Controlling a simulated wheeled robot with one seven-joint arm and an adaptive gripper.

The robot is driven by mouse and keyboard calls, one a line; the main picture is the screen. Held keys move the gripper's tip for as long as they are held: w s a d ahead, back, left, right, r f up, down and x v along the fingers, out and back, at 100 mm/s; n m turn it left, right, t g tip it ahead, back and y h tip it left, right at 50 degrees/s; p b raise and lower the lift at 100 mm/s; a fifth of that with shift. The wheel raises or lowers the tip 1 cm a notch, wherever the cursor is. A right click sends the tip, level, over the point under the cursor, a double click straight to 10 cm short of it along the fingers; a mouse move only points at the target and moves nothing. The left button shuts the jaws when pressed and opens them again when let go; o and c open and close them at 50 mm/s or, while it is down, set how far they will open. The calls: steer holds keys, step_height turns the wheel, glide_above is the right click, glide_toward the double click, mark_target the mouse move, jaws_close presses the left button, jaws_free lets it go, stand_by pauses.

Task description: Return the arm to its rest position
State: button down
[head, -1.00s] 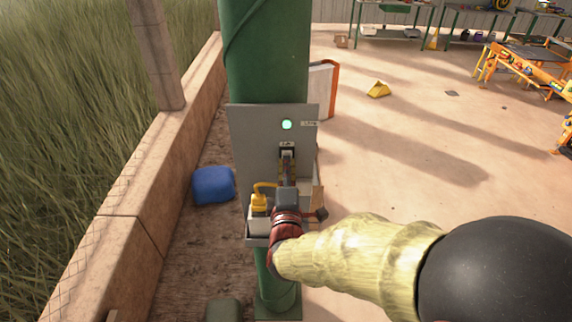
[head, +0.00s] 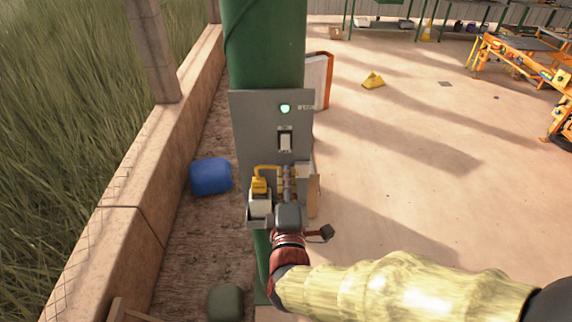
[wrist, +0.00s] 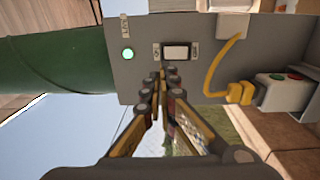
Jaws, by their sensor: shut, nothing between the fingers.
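My arm comes in from the lower right in the head view, wrapped in a pale yellow sleeve. My gripper (head: 287,178) is in front of the lower part of a grey panel (head: 250,125) on a green post, below a white rocker switch (head: 285,141). In the wrist view my gripper (wrist: 163,75) has its fingertips together with nothing between them. The tips lie just below the switch (wrist: 177,52) in the picture; I cannot tell if they touch the panel. A green lamp (head: 285,108) glows above the switch and also shows in the wrist view (wrist: 128,53).
The green post (head: 263,45) stands close ahead. A yellow plug with cable (head: 259,184) and a small box (head: 260,205) sit beside my gripper. A low wall (head: 150,160) and a blue container (head: 210,176) are at left. Open floor (head: 420,200) lies to the right.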

steer(key=shift+s, duration=0.4)
